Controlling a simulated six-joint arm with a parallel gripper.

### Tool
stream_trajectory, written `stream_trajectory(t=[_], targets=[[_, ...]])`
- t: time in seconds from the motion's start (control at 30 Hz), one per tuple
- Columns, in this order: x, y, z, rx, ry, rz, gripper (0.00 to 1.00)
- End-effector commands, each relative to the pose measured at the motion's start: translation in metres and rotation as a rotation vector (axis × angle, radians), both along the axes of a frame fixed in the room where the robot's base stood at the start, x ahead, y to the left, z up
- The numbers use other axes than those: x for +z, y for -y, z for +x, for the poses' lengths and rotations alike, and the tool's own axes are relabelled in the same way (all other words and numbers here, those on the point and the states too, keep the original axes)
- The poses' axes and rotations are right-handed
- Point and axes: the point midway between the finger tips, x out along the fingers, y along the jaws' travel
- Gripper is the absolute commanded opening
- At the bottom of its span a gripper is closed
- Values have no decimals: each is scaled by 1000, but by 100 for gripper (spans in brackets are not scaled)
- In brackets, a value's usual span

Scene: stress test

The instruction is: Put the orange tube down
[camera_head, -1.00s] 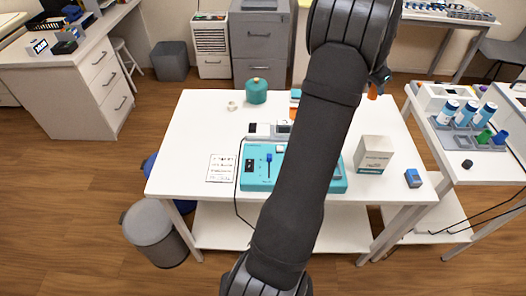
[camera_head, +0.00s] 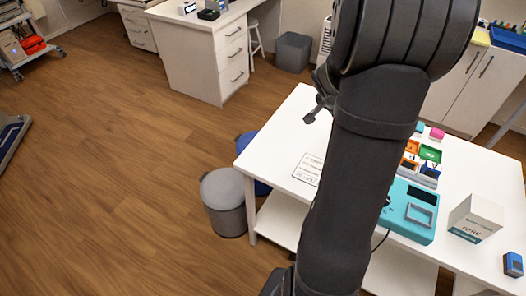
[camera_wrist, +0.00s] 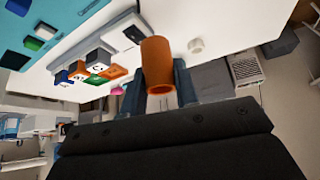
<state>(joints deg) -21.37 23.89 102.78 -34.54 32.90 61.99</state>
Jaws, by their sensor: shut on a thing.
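The orange tube (camera_wrist: 158,65) is in the middle of the wrist view, its open end facing the camera. My gripper (camera_wrist: 158,88) is shut on it, with one blue-grey finger on each side. The tube is held above the white table (camera_wrist: 232,22). In the head view the table (camera_head: 300,122) lies below and to the right of my arm, and dark parts of my arm's end show above its left corner. The tube is hidden in that view.
A teal device (camera_head: 412,212), a white box (camera_head: 476,218) and several coloured blocks (camera_head: 422,156) stand on the table's right. A printed sheet (camera_head: 308,168) lies near the left edge. A grey bin (camera_head: 226,200) stands on the floor.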

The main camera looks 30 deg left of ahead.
Motion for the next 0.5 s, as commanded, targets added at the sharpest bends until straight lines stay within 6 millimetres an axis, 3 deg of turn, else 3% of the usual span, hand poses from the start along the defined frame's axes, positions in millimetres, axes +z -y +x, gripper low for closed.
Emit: stream_trajectory(t=[0.03,0.2,0.33,0.5], targets=[[-3,-20,-16,47,-2,2,6],[-10,-65,-59,164,-7,7,6],[-14,-84,-83,222,-11,11,6],[-18,-97,-98,260,-13,12,6]])
